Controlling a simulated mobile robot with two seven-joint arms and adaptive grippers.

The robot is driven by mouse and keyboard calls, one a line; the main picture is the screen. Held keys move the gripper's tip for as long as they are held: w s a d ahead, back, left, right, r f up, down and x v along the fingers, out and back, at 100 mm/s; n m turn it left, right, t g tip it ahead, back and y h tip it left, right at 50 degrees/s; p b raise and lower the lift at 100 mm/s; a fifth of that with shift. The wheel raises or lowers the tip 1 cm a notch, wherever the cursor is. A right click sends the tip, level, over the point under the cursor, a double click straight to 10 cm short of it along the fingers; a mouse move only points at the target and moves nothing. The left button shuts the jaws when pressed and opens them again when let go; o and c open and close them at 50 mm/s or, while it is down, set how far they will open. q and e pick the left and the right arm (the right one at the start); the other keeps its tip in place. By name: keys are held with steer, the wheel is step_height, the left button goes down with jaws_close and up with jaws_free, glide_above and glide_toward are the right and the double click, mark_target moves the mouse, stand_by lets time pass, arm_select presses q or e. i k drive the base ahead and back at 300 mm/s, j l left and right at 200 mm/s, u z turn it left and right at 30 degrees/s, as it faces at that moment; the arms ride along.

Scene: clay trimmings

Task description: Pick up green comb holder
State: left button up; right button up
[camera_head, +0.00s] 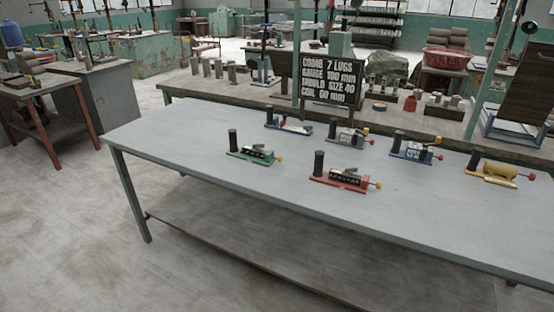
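The green comb holder (252,154) sits on the grey table (190,150), left of the table's middle. It has a green base, a black upright cylinder at its left end and a small yellow knob at its right end. Neither of my grippers shows in the head view, so nothing is seen touching the holder.
A red holder (340,182) stands nearest, to the right. Blue (288,127), grey (347,137), second blue (416,152) and yellow (492,174) holders stand behind and right. A black sign (331,82) stands behind. The table's left end is clear.

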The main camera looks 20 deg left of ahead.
mark_target(248, 154)
steer(key=i+j, duration=0.2)
steer(key=j, duration=0.2)
steer(key=i+j, duration=0.45)
steer(key=j, duration=0.3)
steer(key=i+j+z, duration=0.1)
steer(key=i+j, duration=0.35)
steer(key=j, duration=0.3)
steer(key=i+j, duration=0.2)
steer(key=j, duration=0.2)
steer(key=i+j, duration=0.2)
steer(key=j, duration=0.2)
